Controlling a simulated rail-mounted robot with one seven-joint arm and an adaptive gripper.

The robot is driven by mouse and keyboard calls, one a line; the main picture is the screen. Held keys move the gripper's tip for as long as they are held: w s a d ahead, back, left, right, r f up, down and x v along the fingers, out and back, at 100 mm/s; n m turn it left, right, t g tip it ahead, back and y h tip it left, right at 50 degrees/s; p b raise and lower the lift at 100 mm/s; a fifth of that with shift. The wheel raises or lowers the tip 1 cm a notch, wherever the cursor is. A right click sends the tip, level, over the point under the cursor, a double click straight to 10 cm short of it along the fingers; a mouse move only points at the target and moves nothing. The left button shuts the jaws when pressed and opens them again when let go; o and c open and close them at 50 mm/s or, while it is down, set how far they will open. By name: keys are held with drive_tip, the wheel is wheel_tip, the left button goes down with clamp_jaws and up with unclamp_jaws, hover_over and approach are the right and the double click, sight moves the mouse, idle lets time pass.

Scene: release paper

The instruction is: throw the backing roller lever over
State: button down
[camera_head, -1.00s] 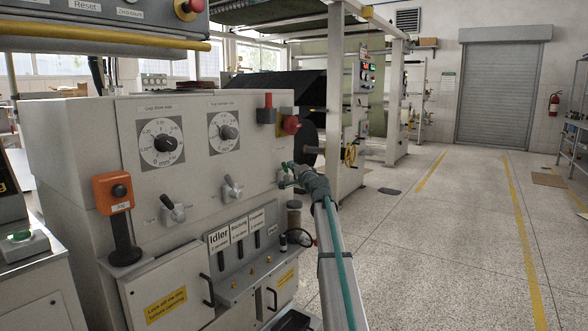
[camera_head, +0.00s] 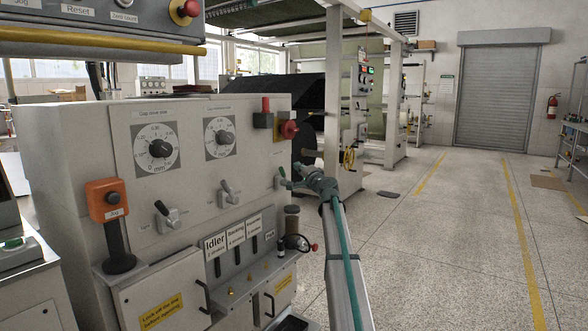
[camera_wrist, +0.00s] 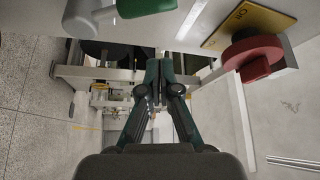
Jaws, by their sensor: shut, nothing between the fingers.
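A lever with a green handle (camera_head: 282,173) stands at the right end of the grey machine's front, its grip pointing up. The wrist view shows a green handle (camera_wrist: 146,7) on a pale metal base at the top edge, partly cut off. Its label cannot be read, so I cannot tell whether it is the backing roller lever. My gripper (camera_head: 293,182) is shut and empty, just right of the green-handled lever; contact is unclear. Its closed fingers (camera_wrist: 159,88) show in the wrist view.
A red knob (camera_head: 289,129) on a yellow plate projects above my gripper and shows close by in the wrist view (camera_wrist: 255,52). Slots labelled Idler and Backing (camera_head: 237,236) are lower on the machine. An orange control box (camera_head: 107,199) stands left. Open floor lies right.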

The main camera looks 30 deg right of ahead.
drive_tip(key=s+f+p, duration=0.1)
drive_tip(key=s+f, duration=0.1)
drive_tip(key=s, duration=0.6)
drive_tip(key=shift+d, duration=0.1)
